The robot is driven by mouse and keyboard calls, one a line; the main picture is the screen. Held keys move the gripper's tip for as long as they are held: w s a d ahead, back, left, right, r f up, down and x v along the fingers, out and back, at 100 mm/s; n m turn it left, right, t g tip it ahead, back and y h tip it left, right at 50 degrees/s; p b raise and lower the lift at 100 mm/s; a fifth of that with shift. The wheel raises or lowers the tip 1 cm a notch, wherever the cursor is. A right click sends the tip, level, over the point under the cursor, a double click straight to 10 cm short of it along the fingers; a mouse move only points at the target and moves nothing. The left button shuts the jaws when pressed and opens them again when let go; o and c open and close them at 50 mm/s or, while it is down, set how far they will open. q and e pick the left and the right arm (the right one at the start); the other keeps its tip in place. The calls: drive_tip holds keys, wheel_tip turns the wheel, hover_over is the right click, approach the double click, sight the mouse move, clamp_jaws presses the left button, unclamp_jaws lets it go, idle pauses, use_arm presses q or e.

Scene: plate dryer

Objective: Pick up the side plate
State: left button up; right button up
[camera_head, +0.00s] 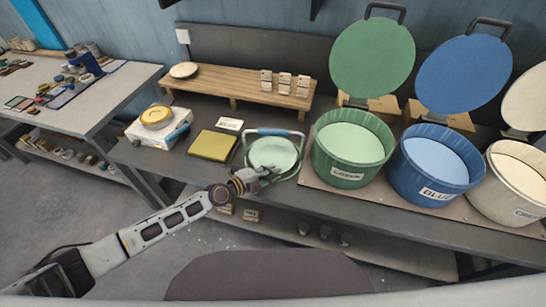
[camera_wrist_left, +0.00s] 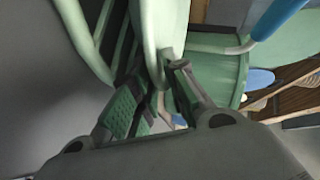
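A pale green plate (camera_head: 273,153), which I take for the side plate, stands in a green wire dish rack with a blue handle (camera_head: 270,132) at the middle of the bench. My left gripper (camera_head: 262,174) reaches the plate's front lower edge. In the left wrist view, the plate's pale rim (camera_wrist_left: 158,35) comes down between the two fingers of the left gripper (camera_wrist_left: 158,88). The fingers are fairly close together; whether they press on the rim cannot be made out. The rack's blue handle (camera_wrist_left: 278,18) shows at upper right there. My right gripper is out of view.
Green (camera_head: 350,150), blue (camera_head: 432,165) and cream (camera_head: 520,178) buckets with raised lids stand right of the rack. A yellow-green sponge or cloth (camera_head: 212,145) and a scale with a yellow dish (camera_head: 157,116) lie left. A wooden shelf (camera_head: 235,83) stands behind.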

use_arm(q)
clamp_jaws()
drive_tip(key=shift+r, duration=0.25)
drive_tip(key=shift+r+p, duration=0.95)
drive_tip(key=shift+r, duration=0.45)
drive_tip(key=shift+s+r, duration=0.15)
drive_tip(key=shift+r, duration=0.1)
drive_tip(key=s+a, duration=0.2)
drive_tip(key=s, duration=0.6)
drive_tip(key=s+a, duration=0.3)
drive_tip(key=s, duration=0.5)
drive_tip(key=shift+s+a, duration=0.3)
drive_tip(key=shift+s, duration=0.05)
drive_tip(key=shift+f, duration=0.1)
drive_tip(key=shift+s, duration=0.1)
